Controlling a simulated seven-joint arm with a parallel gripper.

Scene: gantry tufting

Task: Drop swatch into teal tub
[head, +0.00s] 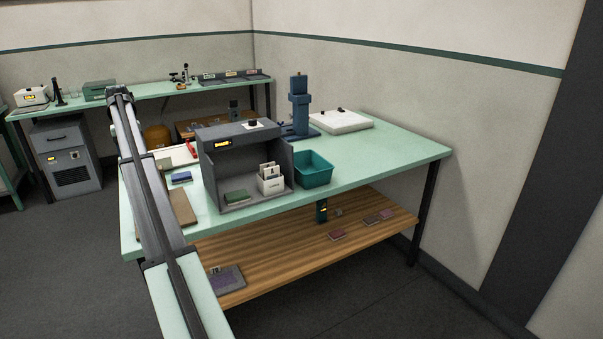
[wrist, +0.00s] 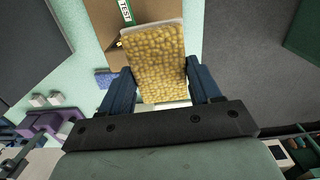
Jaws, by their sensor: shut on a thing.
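In the wrist view, my gripper (wrist: 160,68) is shut on a yellow tufted swatch (wrist: 152,55), with one blue finger at each side edge. The swatch has a pale border along its far edge and is tilted toward the camera. The teal tub (head: 315,168) stands on the mint table, right of the grey booth; its visible inside looks empty. The tub does not show in the wrist view. In the head view, my arm runs along the left of the table, and the gripper and swatch cannot be made out.
The grey booth (head: 209,180) holds a green block (head: 236,196) and a white card holder (head: 270,185). A blue press (head: 299,105) and white slab (head: 340,121) stand behind the tub. A brown board marked TEST (wrist: 118,18) lies beyond the swatch. The table's right part is clear.

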